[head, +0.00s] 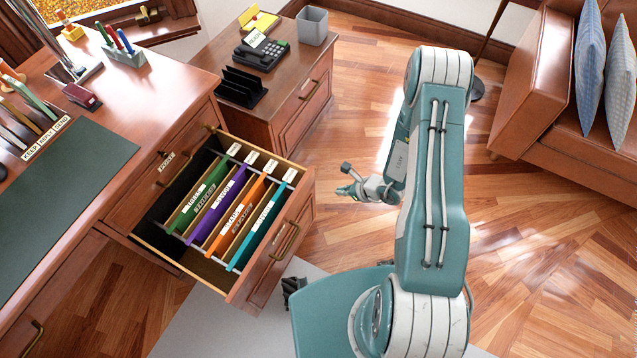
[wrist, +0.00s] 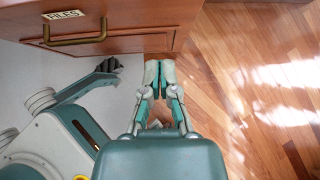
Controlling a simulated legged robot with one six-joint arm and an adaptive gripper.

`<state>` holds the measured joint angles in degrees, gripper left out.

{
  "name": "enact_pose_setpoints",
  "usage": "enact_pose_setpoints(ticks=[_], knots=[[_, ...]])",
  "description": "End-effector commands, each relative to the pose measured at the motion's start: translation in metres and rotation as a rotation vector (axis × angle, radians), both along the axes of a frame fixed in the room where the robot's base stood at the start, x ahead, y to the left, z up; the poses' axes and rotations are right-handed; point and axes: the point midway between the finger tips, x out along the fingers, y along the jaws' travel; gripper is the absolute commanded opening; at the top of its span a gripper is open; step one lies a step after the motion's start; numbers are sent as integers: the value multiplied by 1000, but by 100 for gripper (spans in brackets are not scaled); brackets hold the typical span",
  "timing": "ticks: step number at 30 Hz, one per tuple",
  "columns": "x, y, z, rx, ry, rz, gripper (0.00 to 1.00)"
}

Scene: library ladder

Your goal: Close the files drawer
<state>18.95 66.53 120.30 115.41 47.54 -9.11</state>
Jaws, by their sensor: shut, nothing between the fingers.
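The files drawer (head: 238,292) is pulled far out of the wooden desk in the head view. It holds green, purple, orange and teal hanging folders. Its front carries a brass handle (head: 285,242). In the wrist view the drawer front (wrist: 150,22) fills the upper left, with a FILES label (wrist: 63,14) and the brass handle (wrist: 75,38). My gripper (head: 345,190) is shut and empty, to the right of the drawer front in the head view. In the wrist view my gripper (wrist: 160,76) points at the front's lower right end, and I cannot tell whether it touches.
A low wooden cabinet (head: 290,85) with a phone (head: 261,52), a black file rack (head: 241,88) and a grey bin (head: 312,25) stands behind the drawer. A brown leather sofa (head: 535,90) is at the right. The wooden floor (head: 345,100) between them is clear.

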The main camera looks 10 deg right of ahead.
Motion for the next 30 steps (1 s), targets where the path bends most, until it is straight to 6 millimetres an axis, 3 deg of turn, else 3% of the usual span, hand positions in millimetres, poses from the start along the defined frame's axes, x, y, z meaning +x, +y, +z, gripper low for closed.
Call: enact_pose_setpoints(ticks=[5,18,24,30], knots=[[7,11,-13,0,1,4,0],[43,56,-71,1,0,5,0],[62,79,-70,0,-2,4,0],[68,86,-69,2,-1,1,0]])
